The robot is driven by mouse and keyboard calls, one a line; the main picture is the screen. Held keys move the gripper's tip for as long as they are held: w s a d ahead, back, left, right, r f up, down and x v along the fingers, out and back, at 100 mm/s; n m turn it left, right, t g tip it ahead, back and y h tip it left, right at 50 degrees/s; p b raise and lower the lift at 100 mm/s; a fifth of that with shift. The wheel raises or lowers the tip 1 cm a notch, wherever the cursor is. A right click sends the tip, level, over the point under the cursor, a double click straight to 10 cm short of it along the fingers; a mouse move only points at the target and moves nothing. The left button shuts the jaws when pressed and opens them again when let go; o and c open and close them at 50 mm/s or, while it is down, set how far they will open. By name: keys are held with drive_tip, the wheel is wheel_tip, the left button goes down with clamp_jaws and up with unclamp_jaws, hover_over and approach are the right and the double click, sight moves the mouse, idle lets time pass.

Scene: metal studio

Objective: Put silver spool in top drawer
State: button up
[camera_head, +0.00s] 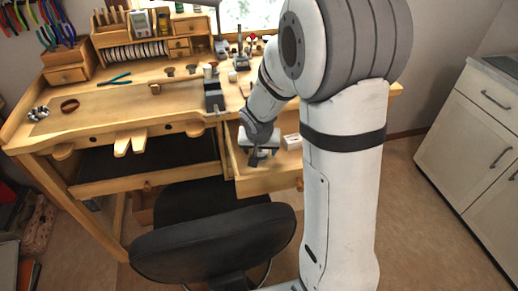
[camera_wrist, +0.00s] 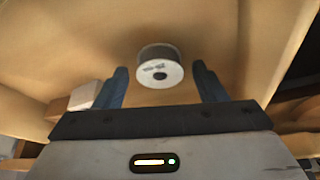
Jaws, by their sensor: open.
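The top drawer (camera_head: 262,182) under the right part of the workbench is pulled open. My gripper (camera_head: 257,158) is down at the drawer, near its front. The silver spool (camera_wrist: 160,72) shows in the wrist view, lying on the light wooden drawer floor with its labelled round face towards the camera. My gripper (camera_wrist: 163,88) is open in that view, one finger on each side of the spool's line, with gaps between the fingers and the spool. The spool cannot be made out in the head view, where my arm and gripper cover part of the drawer.
A small white box (camera_head: 292,142) is in the drawer right of my gripper. A black chair (camera_head: 215,240) stands in front of the bench, close to the drawer. Pliers (camera_head: 115,79), a small dish and other tools lie on the bench top. A white cabinet (camera_head: 475,130) stands at right.

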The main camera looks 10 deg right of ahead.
drive_tip(key=v, duration=1.2)
drive_tip(key=s+d+r+n+g+y, duration=0.1)
drive_tip(key=s+r+n, duration=0.2)
drive_tip(key=s, duration=1.5)
drive_tip(key=shift+s+d+n+g+p, duration=0.2)
drive_tip(key=shift+n+g+p, duration=0.1)
drive_tip(key=shift+g+p, duration=0.15)
drive_tip(key=shift+r+p, duration=0.35)
drive_tip(key=shift+r, duration=0.05)
